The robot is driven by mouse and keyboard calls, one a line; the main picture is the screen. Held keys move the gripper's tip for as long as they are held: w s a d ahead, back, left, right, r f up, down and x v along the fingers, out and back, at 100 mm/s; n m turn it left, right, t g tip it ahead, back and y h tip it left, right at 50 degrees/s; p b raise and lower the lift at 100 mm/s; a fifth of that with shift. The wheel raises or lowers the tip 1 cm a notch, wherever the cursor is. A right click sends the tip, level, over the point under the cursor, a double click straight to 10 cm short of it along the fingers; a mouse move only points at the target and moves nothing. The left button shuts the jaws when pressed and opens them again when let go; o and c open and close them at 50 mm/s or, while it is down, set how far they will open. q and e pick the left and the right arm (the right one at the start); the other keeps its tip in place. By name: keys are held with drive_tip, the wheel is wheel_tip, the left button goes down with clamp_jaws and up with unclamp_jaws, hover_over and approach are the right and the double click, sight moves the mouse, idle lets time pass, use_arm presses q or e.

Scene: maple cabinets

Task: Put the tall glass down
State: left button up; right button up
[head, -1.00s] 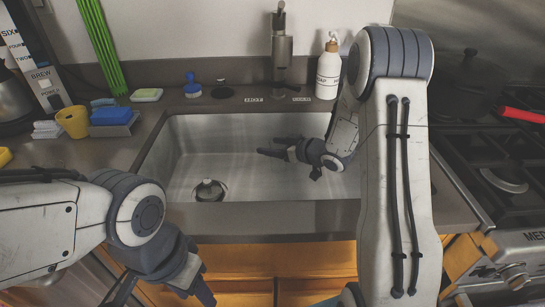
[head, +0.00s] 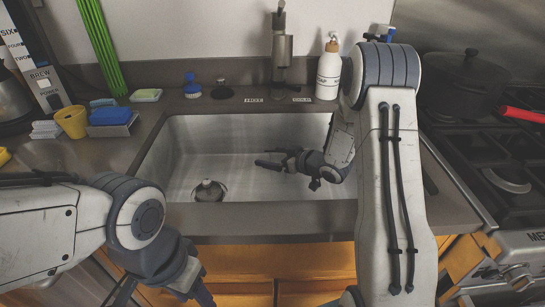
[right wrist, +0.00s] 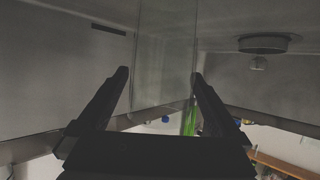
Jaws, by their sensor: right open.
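The tall glass (right wrist: 165,40) is a clear, faint upright shape between my right fingers in the right wrist view. I cannot make it out in the head view. My right gripper (head: 264,157) is inside the sink (head: 232,132), right of the drain. It also shows in the right wrist view (right wrist: 160,74), with its fingers apart, one on each side of the glass. I cannot tell whether the glass's base touches the sink floor. My left gripper (head: 165,288) is low at the left, in front of the counter edge, partly cut off by the frame.
The drain stopper (head: 208,190) sits left in the sink. The faucet (head: 282,50) and soap bottle (head: 328,72) stand behind it. A yellow cup (head: 72,122) and blue sponge (head: 109,116) are on the left counter. The stove with a black pot (head: 465,80) is at right.

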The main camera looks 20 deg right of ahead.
drive_tip(key=p+v, duration=0.1)
drive_tip(key=v, duration=1.1)
drive_tip(key=shift+r, duration=0.1)
